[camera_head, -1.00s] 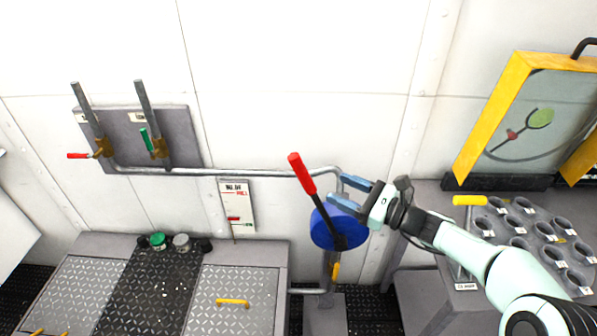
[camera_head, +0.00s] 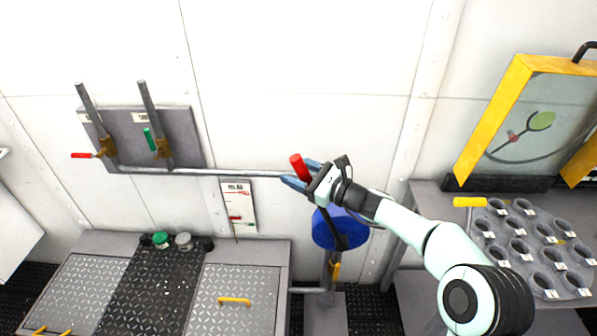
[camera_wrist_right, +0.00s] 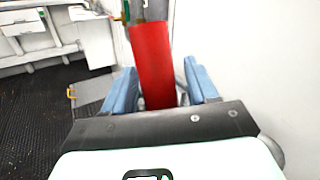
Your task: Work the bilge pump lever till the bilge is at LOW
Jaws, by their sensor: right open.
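The pump lever's red handle (camera_head: 299,166) stands up and leans left above the blue pump body (camera_head: 328,233). My right gripper (camera_head: 300,175) is at the handle with its blue fingers open. In the right wrist view the red handle (camera_wrist_right: 153,62) passes between the spread fingers (camera_wrist_right: 160,88), with a gap visible at the right. The white bilge gauge plate (camera_head: 238,195) hangs on the wall left of the pump. A red marker shows low on it, but its lettering is too small to read. My left gripper is out of view.
A grey pipe (camera_head: 220,172) runs along the wall behind the lever. Two valve levers on a grey panel (camera_head: 185,130) are at the left. A grey tray with several cups (camera_head: 510,232) and a yellow-framed board (camera_head: 490,120) stand at the right.

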